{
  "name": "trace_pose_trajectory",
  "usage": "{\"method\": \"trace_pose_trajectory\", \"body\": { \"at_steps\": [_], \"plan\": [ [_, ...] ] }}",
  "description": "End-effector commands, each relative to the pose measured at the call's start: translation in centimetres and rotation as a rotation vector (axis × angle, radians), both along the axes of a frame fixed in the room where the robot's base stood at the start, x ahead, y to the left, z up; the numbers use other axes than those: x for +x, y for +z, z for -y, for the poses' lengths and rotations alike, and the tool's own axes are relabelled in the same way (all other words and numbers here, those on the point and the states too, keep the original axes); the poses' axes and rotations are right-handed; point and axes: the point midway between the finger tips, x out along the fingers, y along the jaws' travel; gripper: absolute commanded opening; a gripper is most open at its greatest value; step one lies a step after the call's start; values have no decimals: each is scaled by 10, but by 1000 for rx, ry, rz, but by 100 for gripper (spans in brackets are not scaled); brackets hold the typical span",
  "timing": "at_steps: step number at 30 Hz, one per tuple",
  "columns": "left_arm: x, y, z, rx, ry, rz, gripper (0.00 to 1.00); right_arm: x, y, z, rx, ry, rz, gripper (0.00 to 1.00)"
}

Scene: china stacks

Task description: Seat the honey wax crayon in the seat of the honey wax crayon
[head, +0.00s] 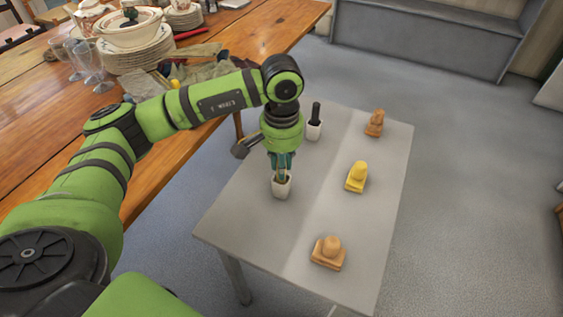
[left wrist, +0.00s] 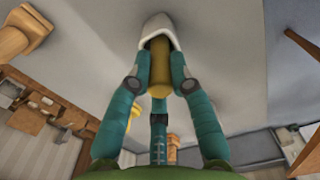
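The honey wax crayon (left wrist: 158,75) is a yellow-brown cylinder between my left gripper's teal fingers in the left wrist view. One end of it is inside a small white cup (left wrist: 156,27), which also shows on the grey table in the head view (head: 282,189). My left gripper (head: 281,173) points down over this cup, and its fingertips are at the cup's mouth. The fingers appear to press the crayon from both sides. How deep the crayon goes in the cup is hidden. My right gripper is not in view.
The grey table (head: 245,215) also bears a white cup with a black stick (head: 314,120), an orange figure (head: 374,122), a yellow one (head: 356,177) and a tan one (head: 328,253). A wooden table (head: 60,140) with stacked china (head: 135,50) and glasses stands at left.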

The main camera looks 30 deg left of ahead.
Motion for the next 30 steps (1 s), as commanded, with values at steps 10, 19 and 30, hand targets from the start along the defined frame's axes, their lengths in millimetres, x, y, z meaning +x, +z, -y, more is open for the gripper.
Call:
{"method": "trace_pose_trajectory", "body": {
  "at_steps": [10, 19, 30],
  "plan": [
    [0, 0, 0, 0, 0, 0, 47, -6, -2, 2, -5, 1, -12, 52],
    [1, 35, 0, 0, 0, 5, 47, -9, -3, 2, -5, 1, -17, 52],
    [1, 106, 1, -1, 0, 4, 47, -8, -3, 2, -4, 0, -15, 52]
  ]
}}
